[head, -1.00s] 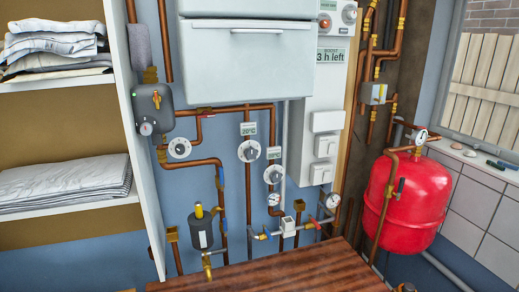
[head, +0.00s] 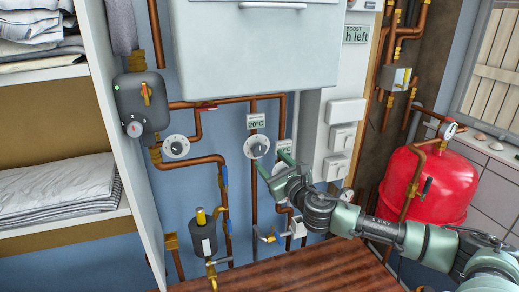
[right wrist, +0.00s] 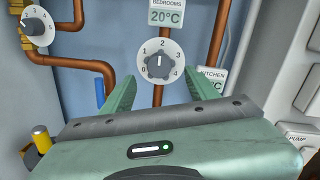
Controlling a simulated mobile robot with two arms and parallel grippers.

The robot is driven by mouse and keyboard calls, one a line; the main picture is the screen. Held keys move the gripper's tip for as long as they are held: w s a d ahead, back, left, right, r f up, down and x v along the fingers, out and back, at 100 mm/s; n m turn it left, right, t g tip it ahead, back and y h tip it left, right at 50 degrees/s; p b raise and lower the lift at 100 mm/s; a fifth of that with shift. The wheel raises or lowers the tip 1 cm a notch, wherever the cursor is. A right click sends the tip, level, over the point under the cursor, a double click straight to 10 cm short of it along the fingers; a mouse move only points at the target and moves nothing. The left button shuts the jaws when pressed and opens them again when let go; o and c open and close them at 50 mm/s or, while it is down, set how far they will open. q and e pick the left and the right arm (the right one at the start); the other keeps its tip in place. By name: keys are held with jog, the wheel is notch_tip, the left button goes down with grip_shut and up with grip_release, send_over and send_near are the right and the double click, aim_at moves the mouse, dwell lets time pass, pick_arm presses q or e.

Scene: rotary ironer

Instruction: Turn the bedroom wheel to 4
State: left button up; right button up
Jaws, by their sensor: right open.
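The bedroom wheel is a grey knob on a round white dial numbered 0 to 4. In the head view the bedroom wheel (head: 257,146) sits on a copper pipe below a 20°C label. In the right wrist view the bedroom wheel (right wrist: 158,66) is under the BEDROOMS label (right wrist: 167,14), and its pale mark appears to point up, near 2. My right gripper (head: 273,163) is open and empty, just below and right of the wheel in the head view. In the right wrist view its fingers (right wrist: 160,88) stand apart on either side, below the dial. My left gripper is out of view.
Another numbered dial (head: 176,147) sits to the left. The KITCHEN label (right wrist: 211,80) is close on the right; its wheel is hidden behind my gripper. Copper pipes surround the wheel. A wooden worktop (head: 290,271) lies below, and a red tank (head: 432,187) stands right.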

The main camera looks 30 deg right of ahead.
aim_at(260, 151)
jog(key=shift+w+d+r+p, duration=0.15)
jog(key=shift+w+p, duration=0.15)
jog(key=shift+w, duration=0.35)
jog(key=shift+w+a+r+p, duration=0.15)
jog(key=shift+w+p, duration=0.1)
jog(key=shift+w, duration=0.35)
jog(key=w, duration=0.3)
jog(key=shift+w+d+f+p, duration=0.3)
jog(key=shift+d+f+p, duration=0.05)
jog(key=shift+d+p, duration=0.05)
jog(key=shift+w, duration=0.3)
grip_shut()
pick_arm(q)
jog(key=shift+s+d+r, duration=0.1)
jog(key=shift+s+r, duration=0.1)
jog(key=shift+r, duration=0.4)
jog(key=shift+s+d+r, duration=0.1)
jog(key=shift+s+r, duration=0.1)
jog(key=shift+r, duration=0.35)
